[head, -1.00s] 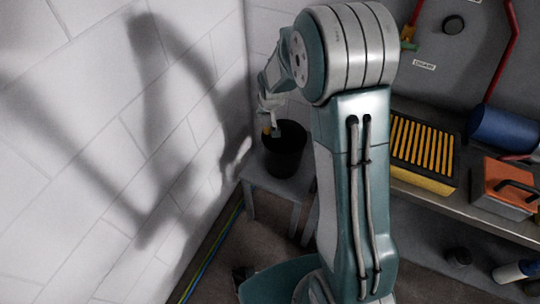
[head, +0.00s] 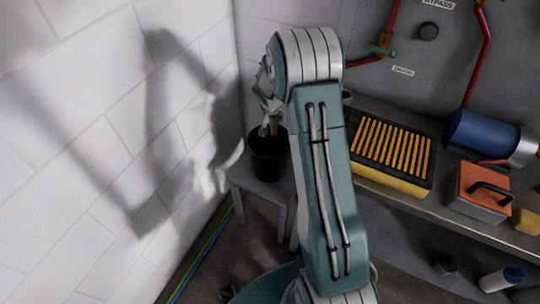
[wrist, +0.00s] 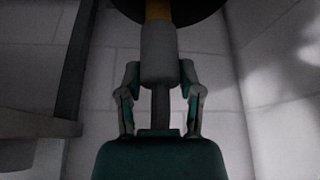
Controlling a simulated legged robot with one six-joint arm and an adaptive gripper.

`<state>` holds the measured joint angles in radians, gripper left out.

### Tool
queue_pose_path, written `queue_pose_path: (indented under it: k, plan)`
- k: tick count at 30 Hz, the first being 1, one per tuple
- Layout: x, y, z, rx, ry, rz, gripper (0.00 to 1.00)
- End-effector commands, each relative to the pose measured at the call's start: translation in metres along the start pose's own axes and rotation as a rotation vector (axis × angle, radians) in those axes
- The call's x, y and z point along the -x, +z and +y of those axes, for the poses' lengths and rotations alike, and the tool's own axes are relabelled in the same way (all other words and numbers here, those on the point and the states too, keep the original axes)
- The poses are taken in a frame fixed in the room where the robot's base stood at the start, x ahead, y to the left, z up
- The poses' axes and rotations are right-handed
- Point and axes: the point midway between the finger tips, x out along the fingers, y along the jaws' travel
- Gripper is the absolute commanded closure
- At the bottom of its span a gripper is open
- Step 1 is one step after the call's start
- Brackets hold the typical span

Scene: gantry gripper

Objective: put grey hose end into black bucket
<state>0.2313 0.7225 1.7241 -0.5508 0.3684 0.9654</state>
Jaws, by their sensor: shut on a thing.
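The black bucket (head: 268,165) stands on a small grey stand near the white wall, left of my arm. My gripper (head: 268,129) is at the bucket's mouth, partly hidden by my own arm. In the wrist view my gripper (wrist: 160,76) has its two fingers on either side of the grey hose end (wrist: 158,52), shut on it. A yellow-orange part (wrist: 157,10) at its tip overlaps a dark round shape, likely the bucket (wrist: 205,10). I cannot tell how far the tip is inside the bucket.
A bench at right holds a yellow-slatted black tray (head: 392,150), an orange-topped box (head: 484,190) and a blue cylinder (head: 482,132). Red pipes run on the grey panel behind. The white wall (head: 110,110) is close on the left.

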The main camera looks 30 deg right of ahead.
Motion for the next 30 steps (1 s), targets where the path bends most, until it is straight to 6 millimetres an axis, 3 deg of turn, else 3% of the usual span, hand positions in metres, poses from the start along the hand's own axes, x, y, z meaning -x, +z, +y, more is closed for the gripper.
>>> queue_pose_path:
  k: [9, 19, 20, 22, 30]
  plan:
    - [-0.027, 0.013, -0.001, 0.001, 0.001, 0.000, 1.00]
    - [-0.030, 0.014, -0.001, 0.000, 0.000, 0.001, 1.00]
    - [-0.030, 0.014, -0.001, 0.000, 0.000, 0.001, 0.44]
    - [-0.030, 0.014, -0.001, 0.000, 0.000, 0.001, 0.13]
    - [-0.030, 0.014, -0.001, 0.000, 0.000, 0.001, 0.13]
